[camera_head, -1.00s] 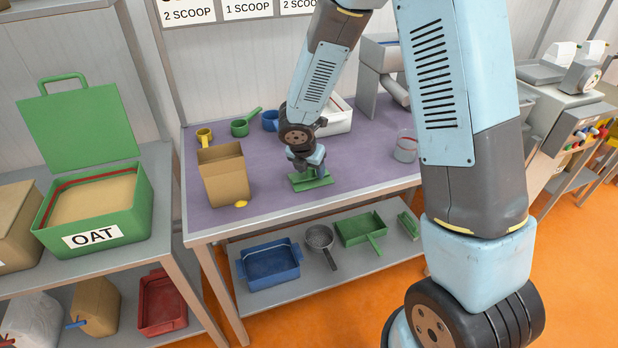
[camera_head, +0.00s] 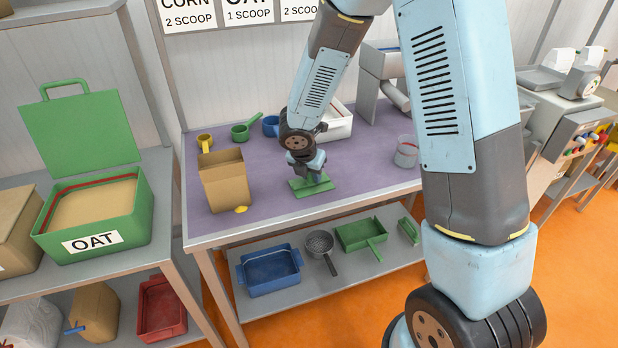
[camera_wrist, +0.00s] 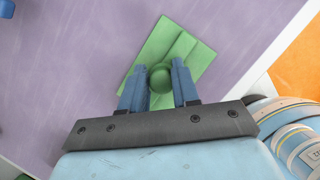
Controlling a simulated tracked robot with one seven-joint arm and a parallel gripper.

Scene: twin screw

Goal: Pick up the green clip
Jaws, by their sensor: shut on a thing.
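The green clip (camera_head: 316,187) lies on the purple table top near its front edge. It also shows in the wrist view (camera_wrist: 165,50) as a flat green plate with a raised strip and a round green knob (camera_wrist: 160,77). My gripper (camera_head: 309,172) is over the clip, pointing down. In the wrist view, my gripper's two blue fingers (camera_wrist: 159,83) stand on either side of the knob and are shut on it. In the head view my gripper hides part of the clip.
A tan open box (camera_head: 224,182) stands left of the clip, with a small yellow piece (camera_head: 241,209) by its base. Green (camera_head: 241,133) and yellow (camera_head: 205,143) scoops, a white tray (camera_head: 338,127) and a clear cup (camera_head: 406,152) are on the table.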

